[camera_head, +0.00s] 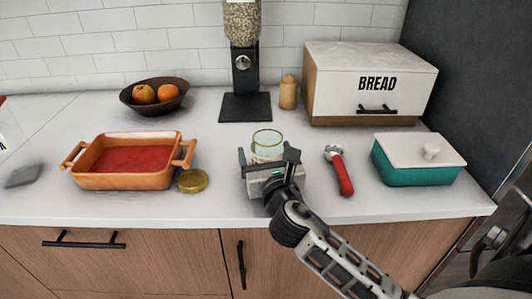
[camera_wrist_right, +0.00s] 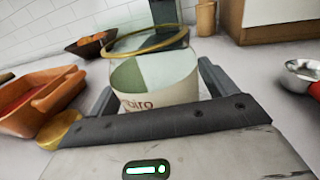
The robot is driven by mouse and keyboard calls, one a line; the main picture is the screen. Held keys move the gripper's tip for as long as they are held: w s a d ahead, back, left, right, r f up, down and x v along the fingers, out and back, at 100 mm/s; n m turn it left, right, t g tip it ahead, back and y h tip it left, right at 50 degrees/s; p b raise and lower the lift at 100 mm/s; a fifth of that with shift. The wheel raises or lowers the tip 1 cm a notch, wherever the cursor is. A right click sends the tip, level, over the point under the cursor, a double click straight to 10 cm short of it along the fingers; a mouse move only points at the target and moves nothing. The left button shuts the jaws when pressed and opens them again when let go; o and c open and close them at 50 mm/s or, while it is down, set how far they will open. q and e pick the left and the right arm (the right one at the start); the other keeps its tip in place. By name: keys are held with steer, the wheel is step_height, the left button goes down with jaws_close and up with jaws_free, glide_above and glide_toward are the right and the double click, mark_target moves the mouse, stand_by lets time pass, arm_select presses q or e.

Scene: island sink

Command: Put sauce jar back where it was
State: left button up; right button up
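The sauce jar (camera_head: 267,142) is clear glass with a yellowish rim and a label. It stands upright and uncapped on the white counter, and also shows in the right wrist view (camera_wrist_right: 152,82). My right gripper (camera_head: 267,156) is at the jar, with one finger on each side. A gap shows between the fingers and the glass, so the gripper looks open around it. The jar's lower part is hidden behind the gripper body. A gold lid (camera_head: 193,180) lies on the counter to the left. My left gripper is not in view.
An orange baking dish (camera_head: 88,180) with red contents is left of the lid. A red-handled tool (camera_head: 343,176) and a teal lidded dish (camera_head: 412,170) are to the right. Behind are a fruit bowl (camera_head: 137,106), a grain dispenser (camera_head: 244,85), a wooden shaker (camera_head: 288,92) and a bread box (camera_head: 335,85).

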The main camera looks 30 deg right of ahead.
steer(key=shift+r, duration=0.25)
steer(key=b+v, duration=0.1)
steer(key=v, duration=1)
steer(key=shift+s+a, duration=0.1)
steer(key=shift+s, duration=0.1)
steer(key=shift+s+a, duration=0.1)
steer(key=shift+s, duration=0.2)
